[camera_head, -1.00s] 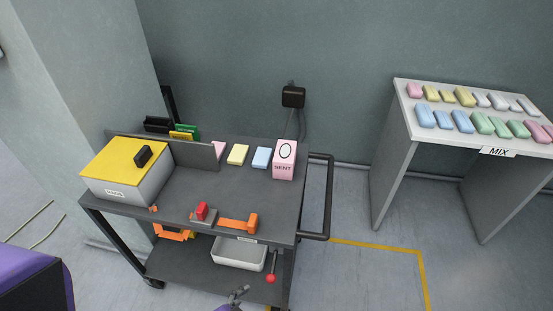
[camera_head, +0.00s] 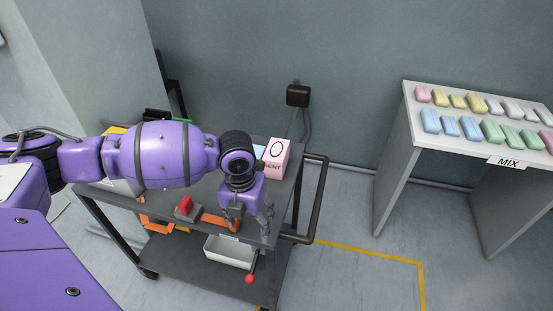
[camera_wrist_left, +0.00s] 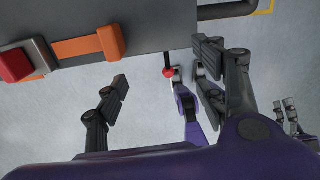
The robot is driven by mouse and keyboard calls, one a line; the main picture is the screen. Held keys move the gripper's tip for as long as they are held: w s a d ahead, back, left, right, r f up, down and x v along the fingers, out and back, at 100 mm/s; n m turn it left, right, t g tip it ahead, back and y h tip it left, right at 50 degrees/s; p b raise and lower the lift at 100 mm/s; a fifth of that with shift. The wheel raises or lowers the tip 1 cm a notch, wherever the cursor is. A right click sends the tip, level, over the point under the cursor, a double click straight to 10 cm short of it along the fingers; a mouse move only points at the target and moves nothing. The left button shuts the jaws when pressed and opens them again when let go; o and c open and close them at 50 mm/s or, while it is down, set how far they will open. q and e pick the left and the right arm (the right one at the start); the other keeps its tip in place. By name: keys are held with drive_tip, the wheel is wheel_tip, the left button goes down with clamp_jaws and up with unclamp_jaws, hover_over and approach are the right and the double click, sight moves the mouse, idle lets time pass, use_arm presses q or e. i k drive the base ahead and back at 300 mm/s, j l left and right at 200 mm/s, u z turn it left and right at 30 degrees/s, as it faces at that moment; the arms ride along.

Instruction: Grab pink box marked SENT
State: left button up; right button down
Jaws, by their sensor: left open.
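The pink box marked SENT (camera_head: 277,157) stands upright at the back right corner of the cart top (camera_head: 284,190), with an oval mark above its lettering. The box is not in that view. My right gripper (camera_wrist_left: 288,115) seems to show partly at the right edge there.
A cart handle (camera_head: 319,200) stands at the right. A white bin (camera_head: 229,251) is on the lower shelf. The MIX table (camera_head: 410,125) with several coloured bars is farther right.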

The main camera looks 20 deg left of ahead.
sight(276, 156)
drive_tip(key=i+j, duration=0.1)
drive_tip(key=i, duration=0.9)
